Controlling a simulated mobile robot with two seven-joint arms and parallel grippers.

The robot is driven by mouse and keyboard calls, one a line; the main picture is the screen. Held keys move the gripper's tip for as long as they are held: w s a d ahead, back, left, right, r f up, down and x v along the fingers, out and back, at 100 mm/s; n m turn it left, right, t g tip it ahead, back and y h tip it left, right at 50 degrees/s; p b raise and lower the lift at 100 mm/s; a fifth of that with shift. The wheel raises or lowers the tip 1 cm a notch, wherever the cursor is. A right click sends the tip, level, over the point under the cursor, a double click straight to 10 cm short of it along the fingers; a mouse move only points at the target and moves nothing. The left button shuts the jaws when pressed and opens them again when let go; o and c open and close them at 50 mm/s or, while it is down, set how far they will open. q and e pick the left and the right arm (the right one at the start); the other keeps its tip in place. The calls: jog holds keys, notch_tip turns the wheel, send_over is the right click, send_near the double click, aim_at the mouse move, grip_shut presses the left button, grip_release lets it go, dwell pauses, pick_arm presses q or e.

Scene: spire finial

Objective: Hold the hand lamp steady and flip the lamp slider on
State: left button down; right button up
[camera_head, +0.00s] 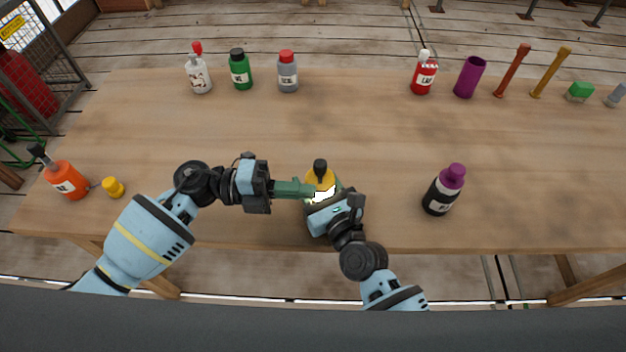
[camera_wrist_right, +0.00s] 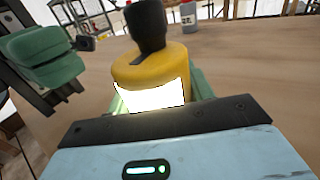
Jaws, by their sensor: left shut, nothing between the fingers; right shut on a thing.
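The hand lamp (camera_head: 320,181) is a yellow body with a black top, upright near the table's front edge. It also shows in the right wrist view (camera_wrist_right: 150,70), where its front face glows bright white. My right gripper (camera_head: 324,197) is shut on the lamp's body from the front; its green fingers show on both sides of it. My left gripper (camera_head: 308,190) is shut and empty, its green fingertips pointing at the lamp's left side. In the right wrist view the left fingers (camera_wrist_right: 45,55) sit left of the lamp, with a small gap. I cannot make out the slider.
A dark purple-capped bottle (camera_head: 443,190) stands to the right. An orange bottle (camera_head: 66,180) and a yellow cap-like piece (camera_head: 113,187) are at the left. Several bottles and a purple cup (camera_head: 469,77) line the back. The table's middle (camera_head: 350,125) is clear.

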pick_arm(q)
jog(key=a, duration=0.7)
jog(key=shift+w, duration=0.15)
pick_arm(e)
jog(key=o, duration=1.1)
jog(key=v, duration=1.2)
